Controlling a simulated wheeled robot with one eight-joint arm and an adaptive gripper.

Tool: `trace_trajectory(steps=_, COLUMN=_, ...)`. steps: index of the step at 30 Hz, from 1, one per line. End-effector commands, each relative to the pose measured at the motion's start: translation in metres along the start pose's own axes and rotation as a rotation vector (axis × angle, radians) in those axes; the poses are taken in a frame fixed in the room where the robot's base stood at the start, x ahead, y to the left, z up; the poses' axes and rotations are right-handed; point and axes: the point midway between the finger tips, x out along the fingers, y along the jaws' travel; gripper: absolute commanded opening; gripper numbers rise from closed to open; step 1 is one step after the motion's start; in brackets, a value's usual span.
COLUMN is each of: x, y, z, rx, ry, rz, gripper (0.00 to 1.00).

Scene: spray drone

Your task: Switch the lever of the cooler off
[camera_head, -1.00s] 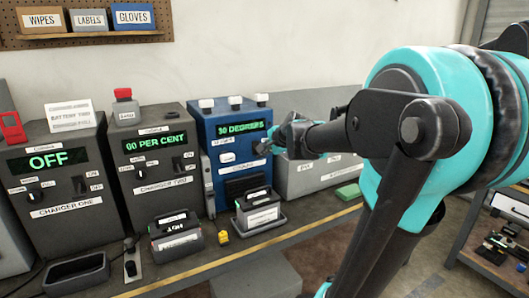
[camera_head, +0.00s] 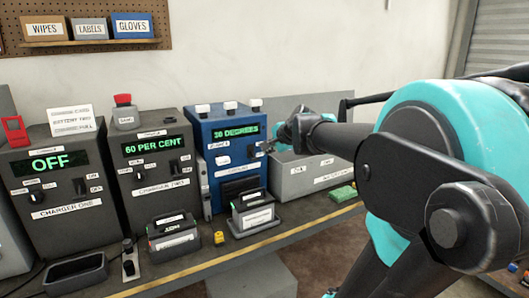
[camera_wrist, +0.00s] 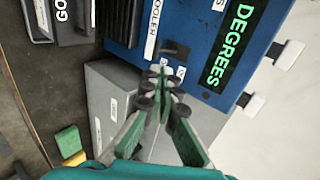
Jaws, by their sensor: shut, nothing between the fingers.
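The cooler (camera_head: 229,160) is the blue box with a green "30 DEGREES" display, in the middle of the head view. It also fills the upper part of the wrist view (camera_wrist: 198,22). Its lever (camera_wrist: 174,50) is a small dark handle beside the display, with small white labels around it. My gripper (camera_wrist: 158,72) is shut and empty, its fingertips very close to the lever; I cannot tell whether they touch it.
Charger one (camera_head: 58,215) and charger two (camera_head: 160,187) stand left of the cooler. A grey bin (camera_head: 300,178) stands to its right, below my gripper. Batteries, a green block (camera_head: 342,194) and a yellow object (camera_head: 219,238) lie on the bench in front.

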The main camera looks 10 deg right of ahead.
Motion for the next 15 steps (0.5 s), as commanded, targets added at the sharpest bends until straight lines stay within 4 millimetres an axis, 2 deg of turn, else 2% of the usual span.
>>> trace_trajectory(steps=9, x=-0.046, y=0.004, z=0.000, rx=0.002, ry=0.001, rz=0.000, gripper=0.00)
trace_trajectory(steps=15, x=-0.059, y=0.005, z=0.000, rx=0.000, ry=0.000, rz=0.001, gripper=0.00)
